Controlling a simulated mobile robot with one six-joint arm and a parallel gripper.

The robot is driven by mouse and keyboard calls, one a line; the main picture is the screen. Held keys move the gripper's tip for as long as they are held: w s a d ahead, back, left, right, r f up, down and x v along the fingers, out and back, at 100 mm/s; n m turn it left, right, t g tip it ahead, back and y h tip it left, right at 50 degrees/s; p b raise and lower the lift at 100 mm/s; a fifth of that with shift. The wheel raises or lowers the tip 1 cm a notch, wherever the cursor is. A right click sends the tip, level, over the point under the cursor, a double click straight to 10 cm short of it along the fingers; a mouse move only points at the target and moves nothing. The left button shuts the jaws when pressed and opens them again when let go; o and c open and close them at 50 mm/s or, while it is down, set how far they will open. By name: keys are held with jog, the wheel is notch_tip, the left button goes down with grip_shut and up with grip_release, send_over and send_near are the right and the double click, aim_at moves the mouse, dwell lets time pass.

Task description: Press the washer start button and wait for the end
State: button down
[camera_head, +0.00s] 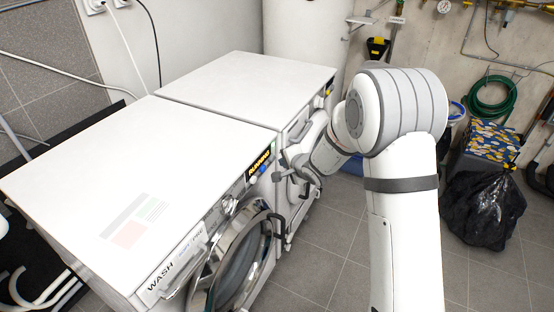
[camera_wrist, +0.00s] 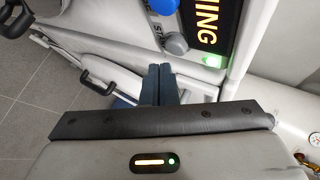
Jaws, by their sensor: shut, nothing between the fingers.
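The washer (camera_head: 160,180) is the nearer white machine, marked WASH, with a round chrome-rimmed door (camera_head: 243,262) that looks closed. Its display (camera_head: 258,162) reads RUNNING in yellow on black. In the head view my gripper (camera_head: 283,174) is in front of the panel.
A second white machine (camera_head: 250,90) stands directly beyond the washer, with its own front panel. A black bag (camera_head: 483,210) and a patterned box (camera_head: 492,142) stand on the right. A green hose (camera_head: 490,95) hangs on the wall. Tiled floor (camera_head: 330,262) in front is clear.

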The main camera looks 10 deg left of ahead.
jog(key=s+d+p, duration=0.2)
jog(key=d, duration=0.3)
jog(key=shift+d, duration=0.35)
jog(key=shift+p, duration=0.3)
